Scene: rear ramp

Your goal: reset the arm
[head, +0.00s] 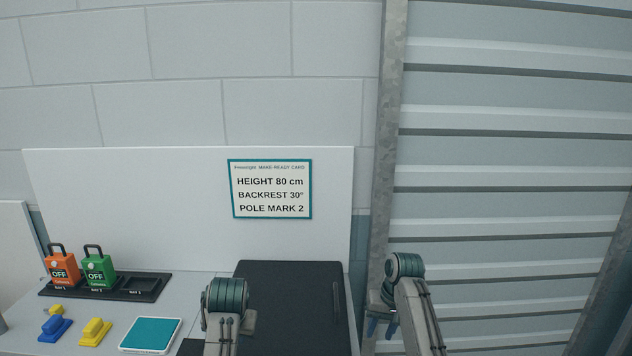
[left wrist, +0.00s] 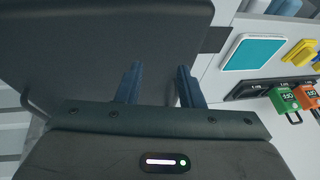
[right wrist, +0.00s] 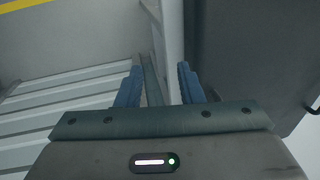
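My right gripper (head: 382,326) shows its blue fingertips in front of the shutter's left post, right of the black case. In the right wrist view its two blue fingers (right wrist: 158,88) stand apart with nothing between them. My left arm comes up at the bottom middle of the head view, in front of the black case, and its fingers are hidden there. In the left wrist view the left gripper's fingers (left wrist: 160,88) are apart and empty, over the dark case (left wrist: 110,40). I cannot tell whether they touch it.
A black case (head: 290,275) lies on the white bench. Left of it are a teal-topped pad (head: 150,335), blue and yellow blocks (head: 95,331), and a black tray (head: 150,297) with orange (head: 62,270) and green (head: 98,270) OFF tags. A card (head: 270,189) hangs behind; a ribbed shutter (head: 510,200) stands right.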

